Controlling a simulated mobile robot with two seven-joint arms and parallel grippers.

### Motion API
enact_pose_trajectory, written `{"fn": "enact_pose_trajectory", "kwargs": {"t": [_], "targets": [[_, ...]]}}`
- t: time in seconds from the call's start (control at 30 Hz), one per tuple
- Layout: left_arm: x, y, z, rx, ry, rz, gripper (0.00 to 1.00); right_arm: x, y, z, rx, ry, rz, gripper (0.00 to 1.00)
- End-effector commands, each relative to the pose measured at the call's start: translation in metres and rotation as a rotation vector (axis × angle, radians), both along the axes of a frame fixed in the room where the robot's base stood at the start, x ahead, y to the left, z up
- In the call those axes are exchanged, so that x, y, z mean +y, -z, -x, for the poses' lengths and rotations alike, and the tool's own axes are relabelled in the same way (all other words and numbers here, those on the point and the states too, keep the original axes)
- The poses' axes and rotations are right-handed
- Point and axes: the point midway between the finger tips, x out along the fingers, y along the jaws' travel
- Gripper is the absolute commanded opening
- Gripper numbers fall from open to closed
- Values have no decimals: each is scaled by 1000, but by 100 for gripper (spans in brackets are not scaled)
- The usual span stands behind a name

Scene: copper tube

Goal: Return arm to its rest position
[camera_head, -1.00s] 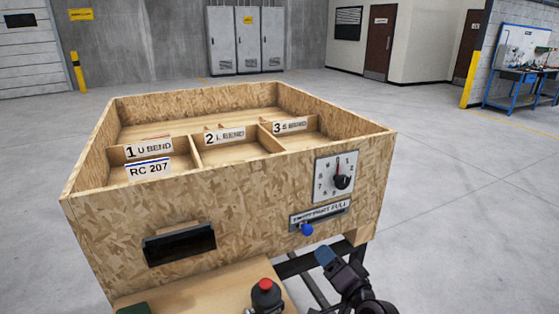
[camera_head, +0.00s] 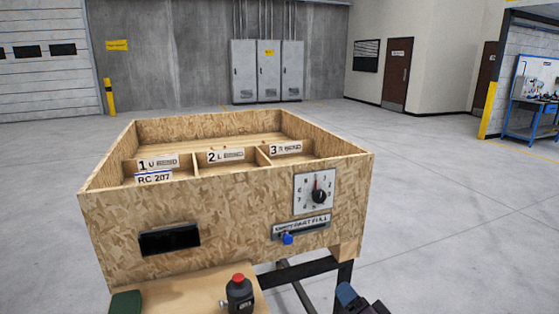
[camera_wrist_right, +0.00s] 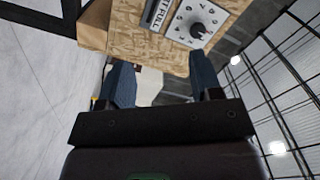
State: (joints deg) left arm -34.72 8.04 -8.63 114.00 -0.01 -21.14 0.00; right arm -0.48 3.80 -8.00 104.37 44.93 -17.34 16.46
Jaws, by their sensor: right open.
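My right gripper (camera_head: 346,294) shows at the bottom of the head view, right of the wooden box (camera_head: 225,215) and in front of its stand. Only its blue fingertip and part of its dark body show there. In the right wrist view its two blue fingers (camera_wrist_right: 162,82) are apart with nothing held between them. Beyond the fingers are the box's chipboard side and the numbered dial plate (camera_wrist_right: 197,22). The gripper is clear of the box. My left gripper is in no view.
The box front carries a dial (camera_head: 319,196), a blue knob (camera_head: 288,239) and a dark slot (camera_head: 170,240). A red-topped button (camera_head: 239,292) stands on the wooden ledge beside a green object (camera_head: 125,302). The floor to the right (camera_head: 450,220) is clear.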

Motion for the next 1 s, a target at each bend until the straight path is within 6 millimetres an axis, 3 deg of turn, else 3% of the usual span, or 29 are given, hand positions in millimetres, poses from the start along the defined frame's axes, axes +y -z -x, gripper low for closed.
{"fn": "enact_pose_trajectory", "kwargs": {"t": [0.2, 0.37, 0.57, 0.7, 0.9, 1.0], "targets": [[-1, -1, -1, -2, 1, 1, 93, -6, -3, 2, -74, 29, 303, 59], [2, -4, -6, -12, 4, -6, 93, -24, 17, 22, -74, 64, 537, 59], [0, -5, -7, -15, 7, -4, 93, -60, 69, 78, 4, 92, 855, 59], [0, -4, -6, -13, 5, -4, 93, -86, 108, 132, 95, 84, 1030, 59], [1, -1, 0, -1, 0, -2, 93, -110, 151, 205, 230, 51, 1118, 59], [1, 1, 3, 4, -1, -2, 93, -115, 164, 228, 276, 37, 1120, 59]]}}
